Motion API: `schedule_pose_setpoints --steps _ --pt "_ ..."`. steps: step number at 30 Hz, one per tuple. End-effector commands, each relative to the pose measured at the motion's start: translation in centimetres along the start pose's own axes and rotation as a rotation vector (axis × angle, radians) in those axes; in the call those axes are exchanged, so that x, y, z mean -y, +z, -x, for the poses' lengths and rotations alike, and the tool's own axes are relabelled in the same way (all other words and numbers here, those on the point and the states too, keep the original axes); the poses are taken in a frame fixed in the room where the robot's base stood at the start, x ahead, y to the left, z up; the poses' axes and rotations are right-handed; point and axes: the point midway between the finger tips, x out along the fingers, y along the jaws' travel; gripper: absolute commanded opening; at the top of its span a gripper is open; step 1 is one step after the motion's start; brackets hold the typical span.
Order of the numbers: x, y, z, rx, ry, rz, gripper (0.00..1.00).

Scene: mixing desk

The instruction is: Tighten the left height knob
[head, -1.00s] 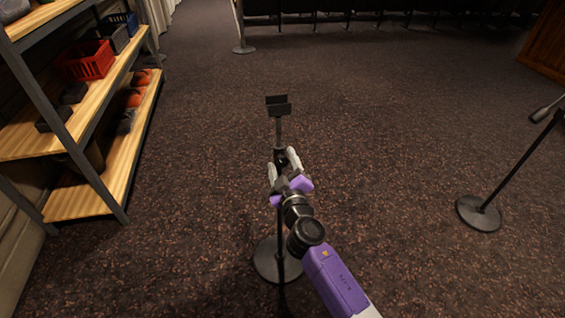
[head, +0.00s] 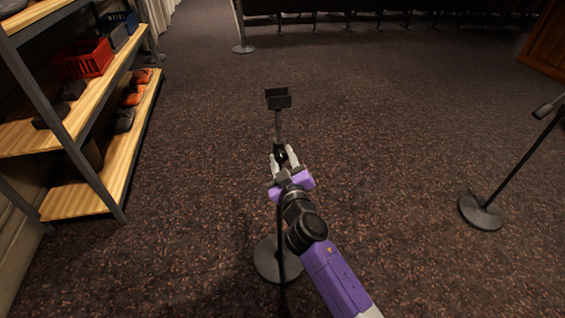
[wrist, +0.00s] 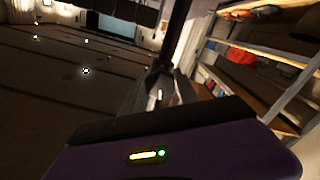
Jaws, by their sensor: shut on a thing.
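A thin black stand (head: 280,128) with a flat black holder (head: 278,98) on top stands upright in front of me. Its round base (head: 268,262) rests on the carpet. My gripper (head: 284,160) is at the dark height joint (head: 281,153) partway up the pole, with its pale fingers on both sides. It is shut on the height knob there, which the fingers mostly hide. In the wrist view the dark pole (wrist: 181,25) runs down to the joint (wrist: 160,72) beyond my gripper. The knob's outline is too dark to make out there.
Another stand (head: 482,211) with a slanted pole stands at the right. A wooden shelf unit (head: 105,165) with a red basket (head: 84,58) and shoes is at the left. Dark seats line the back.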

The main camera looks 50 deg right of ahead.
Motion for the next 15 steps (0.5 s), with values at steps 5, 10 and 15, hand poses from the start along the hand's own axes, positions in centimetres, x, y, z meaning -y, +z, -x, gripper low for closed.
schedule_pose_setpoints --steps 5,10,15 --pt "0.30 0.35 0.03 -0.002 -0.001 -0.124 0.00" --pt "0.24 0.30 0.04 -0.001 -0.001 -0.219 0.00" --pt "0.21 0.23 0.04 0.001 -0.001 -0.284 0.00"
